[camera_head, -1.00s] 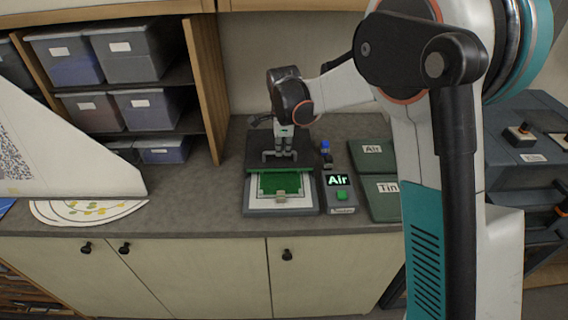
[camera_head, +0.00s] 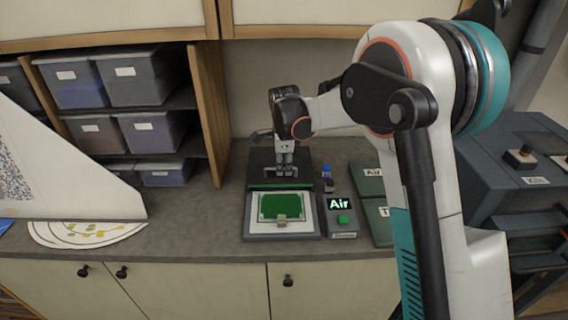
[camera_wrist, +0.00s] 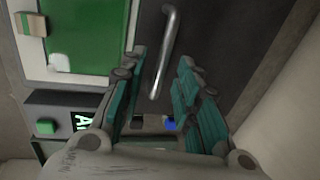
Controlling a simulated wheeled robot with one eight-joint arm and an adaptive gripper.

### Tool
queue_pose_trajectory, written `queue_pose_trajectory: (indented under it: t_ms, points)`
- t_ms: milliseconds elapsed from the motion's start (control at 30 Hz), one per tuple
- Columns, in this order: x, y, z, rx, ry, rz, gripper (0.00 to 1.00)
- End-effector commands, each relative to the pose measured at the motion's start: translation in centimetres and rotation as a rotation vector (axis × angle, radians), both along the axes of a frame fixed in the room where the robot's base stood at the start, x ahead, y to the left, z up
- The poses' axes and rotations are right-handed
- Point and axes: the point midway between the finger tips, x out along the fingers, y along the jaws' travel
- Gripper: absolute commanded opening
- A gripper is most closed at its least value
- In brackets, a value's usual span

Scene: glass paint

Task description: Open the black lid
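The black lid (camera_head: 258,170) is raised at the back of the bench device. The green bed (camera_head: 282,206) in its white frame lies uncovered in front of it. A thin green strip shows along the lid's front edge; its exact tilt is hard to tell. My gripper (camera_head: 281,172) is over the lid, at its metal handle. In the wrist view, the handle (camera_wrist: 167,45) runs between the two teal-padded fingers (camera_wrist: 161,60). The fingers are apart, with a visible gap to the bar. Contact with it cannot be told.
A control box with a lit "Air" display (camera_head: 339,204) and green button stands right of the device, with a blue-capped bottle (camera_head: 327,178) behind it. Green panels (camera_head: 370,180) lie farther right. Shelved bins (camera_head: 140,75) stand at left.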

Motion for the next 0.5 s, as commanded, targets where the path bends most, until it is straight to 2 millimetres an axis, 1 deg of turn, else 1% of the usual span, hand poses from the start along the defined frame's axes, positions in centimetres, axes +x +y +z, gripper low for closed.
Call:
queue_pose_trajectory:
  t_ms: [167,267,367,500]
  points:
    - [-0.1,0.0,0.3,0.0,0.0,0.0,0.3]
    - [-0.2,0.0,1.1,0.0,0.0,0.0,0.3]
    - [-0.6,0.0,2.8,0.0,0.0,0.0,0.3]
    - [-1.1,0.0,5.6,0.0,0.0,0.001,0.3]
